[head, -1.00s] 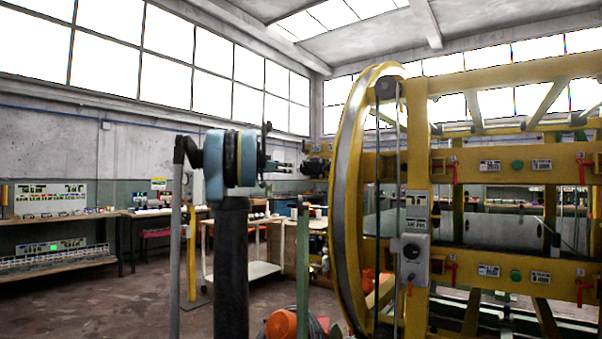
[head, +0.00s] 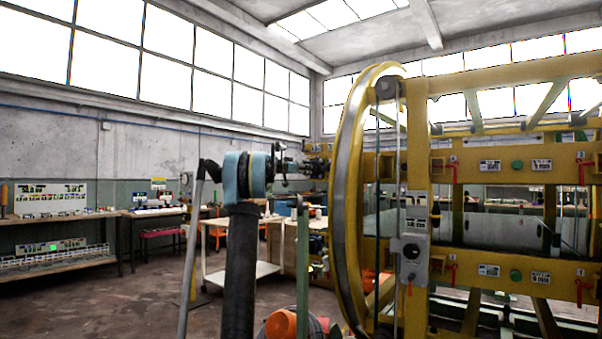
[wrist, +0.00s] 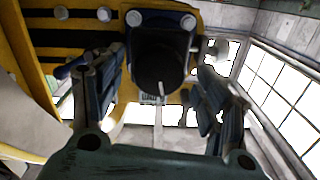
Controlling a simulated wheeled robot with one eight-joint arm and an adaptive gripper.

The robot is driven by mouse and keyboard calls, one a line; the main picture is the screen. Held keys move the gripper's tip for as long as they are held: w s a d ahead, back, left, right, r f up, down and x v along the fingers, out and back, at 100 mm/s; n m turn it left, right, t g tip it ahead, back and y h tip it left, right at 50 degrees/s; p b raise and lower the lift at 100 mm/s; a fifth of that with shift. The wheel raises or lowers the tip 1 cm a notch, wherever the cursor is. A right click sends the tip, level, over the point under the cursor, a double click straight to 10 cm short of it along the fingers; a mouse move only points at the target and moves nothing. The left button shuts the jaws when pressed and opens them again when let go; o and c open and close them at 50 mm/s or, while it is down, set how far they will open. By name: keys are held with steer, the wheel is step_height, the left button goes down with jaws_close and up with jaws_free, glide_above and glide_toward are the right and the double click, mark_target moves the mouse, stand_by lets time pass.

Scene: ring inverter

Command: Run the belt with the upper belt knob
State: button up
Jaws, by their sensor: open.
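The upper belt knob (wrist: 158,58) is a round black knob with a white line on its face, in the upper middle of the wrist view. It sits on a dark box fixed to a yellow beam. My gripper (wrist: 157,80) is open, with one finger to each side of the knob in the picture. I cannot tell whether either finger touches it. In the head view my gripper (head: 308,165) is at the left edge of the big yellow ring (head: 345,190), too small to tell its fingers from the dark parts there.
A grey control box with a dark round knob (head: 411,251) is lower on the yellow frame. Frame beams (head: 510,166) with red levers and green buttons extend right. A white cart (head: 240,277) and benches (head: 155,213) stand behind on the left. The floor at the left is clear.

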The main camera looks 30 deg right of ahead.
steer(key=shift+w+d, duration=0.2)
steer(key=shift+d, duration=0.45)
steer(key=shift+c, duration=0.3)
steer(key=c, duration=1)
steer(key=shift+a, duration=0.1)
steer(key=shift+n, duration=0.5)
